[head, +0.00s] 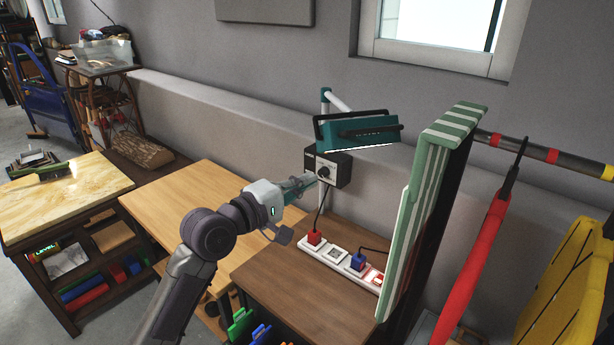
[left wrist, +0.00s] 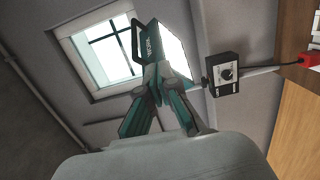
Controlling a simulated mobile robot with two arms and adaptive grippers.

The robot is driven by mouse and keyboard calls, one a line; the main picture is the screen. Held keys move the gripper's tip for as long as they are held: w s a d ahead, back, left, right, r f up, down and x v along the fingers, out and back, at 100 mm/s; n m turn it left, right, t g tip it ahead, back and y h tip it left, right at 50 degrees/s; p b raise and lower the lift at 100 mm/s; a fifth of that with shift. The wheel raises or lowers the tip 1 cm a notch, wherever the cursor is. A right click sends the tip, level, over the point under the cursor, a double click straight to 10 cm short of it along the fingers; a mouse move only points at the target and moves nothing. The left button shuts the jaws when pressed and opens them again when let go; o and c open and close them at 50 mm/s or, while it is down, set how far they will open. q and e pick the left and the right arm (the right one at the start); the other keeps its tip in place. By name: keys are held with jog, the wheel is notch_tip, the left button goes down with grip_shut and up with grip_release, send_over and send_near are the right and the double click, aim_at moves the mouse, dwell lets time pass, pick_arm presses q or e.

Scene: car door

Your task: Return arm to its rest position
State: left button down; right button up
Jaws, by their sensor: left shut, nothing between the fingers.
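My left arm reaches up from the bottom of the head view, over the wooden tables. My left gripper (head: 306,181) is shut and empty. My right gripper is not in view.
A white power strip (head: 317,256) with red and blue plugs lies on the brown table (head: 290,293).

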pick_arm(q)
jog(key=s+a+f+m+g+y, duration=0.25)
jog(key=s+f, duration=0.35)
jog(key=f, duration=0.4)
jog(key=s+a+f+m+g+y, duration=0.1)
jog(key=s+a+f+m+y, duration=0.15)
jog(key=s+f, duration=0.65)
jog(key=s+a+f+m+g+y, duration=0.3)
jog(key=s+a+f, duration=0.25)
jog(key=s, duration=0.45)
jog(key=s+a+f+m+g+y, duration=0.4)
jog(key=s+f, duration=0.3)
jog(key=s, duration=0.4)
notch_tip(320, 180, down, 28)
jog(key=s+b, duration=0.1)
jog(key=b, duration=0.1)
jog(key=s+a+f+g+b, duration=0.1)
jog(key=s+a+f, duration=0.1)
jog(key=s+f, duration=0.6)
jog(key=s+a+f+g, duration=0.1)
jog(key=s+a+f, duration=0.1)
jog(key=s+f, duration=0.7)
jog(key=shift+f+b, duration=0.4)
jog(key=shift+f, duration=0.3)
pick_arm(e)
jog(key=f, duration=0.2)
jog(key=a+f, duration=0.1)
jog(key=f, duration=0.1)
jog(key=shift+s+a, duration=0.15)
